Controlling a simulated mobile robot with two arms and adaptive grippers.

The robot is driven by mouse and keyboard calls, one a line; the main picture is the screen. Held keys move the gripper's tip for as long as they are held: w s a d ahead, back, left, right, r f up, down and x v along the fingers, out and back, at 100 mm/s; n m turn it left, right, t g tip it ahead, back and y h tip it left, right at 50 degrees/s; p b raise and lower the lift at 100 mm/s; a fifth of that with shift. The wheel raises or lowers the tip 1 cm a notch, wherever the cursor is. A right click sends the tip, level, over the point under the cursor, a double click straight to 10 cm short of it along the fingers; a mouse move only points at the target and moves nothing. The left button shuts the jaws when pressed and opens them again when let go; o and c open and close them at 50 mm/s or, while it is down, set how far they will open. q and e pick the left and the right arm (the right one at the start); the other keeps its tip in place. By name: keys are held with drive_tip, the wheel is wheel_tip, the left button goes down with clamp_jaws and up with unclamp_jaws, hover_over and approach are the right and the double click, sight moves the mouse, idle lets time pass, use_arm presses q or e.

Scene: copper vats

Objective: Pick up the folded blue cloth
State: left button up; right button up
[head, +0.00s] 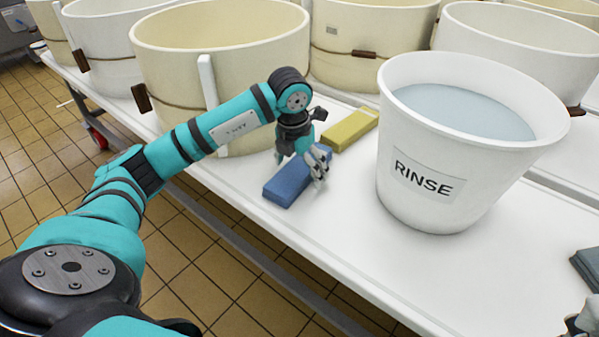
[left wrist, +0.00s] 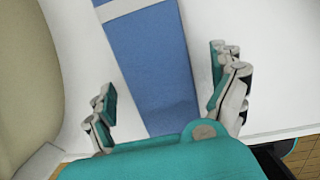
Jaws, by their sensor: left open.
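The folded blue cloth (head: 287,187) lies flat on the white table, just left of the rinse bucket, as a long block. My left gripper (head: 301,164) is over its far part, pointing down, and hides some of it. In the left wrist view the blue cloth (left wrist: 152,62) runs between the spread fingers of my left gripper (left wrist: 162,88). The fingers are open, one on each side, with white table showing between each and the cloth. A small part of my right gripper (head: 581,322) shows at the lower right corner; its fingers cannot be made out.
A white bucket (head: 440,165) labelled RINSE, holding water, stands close to the right of the cloth. A folded yellow cloth (head: 351,129) lies just behind. Large cream vats (head: 222,75) line the back. A dark grey folded item (head: 587,268) is at the right edge. The table front is clear.

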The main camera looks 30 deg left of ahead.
use_arm(q)
drive_tip(key=c, duration=1.4)
drive_tip(key=shift+c, duration=0.2)
drive_tip(key=shift+r, duration=0.15)
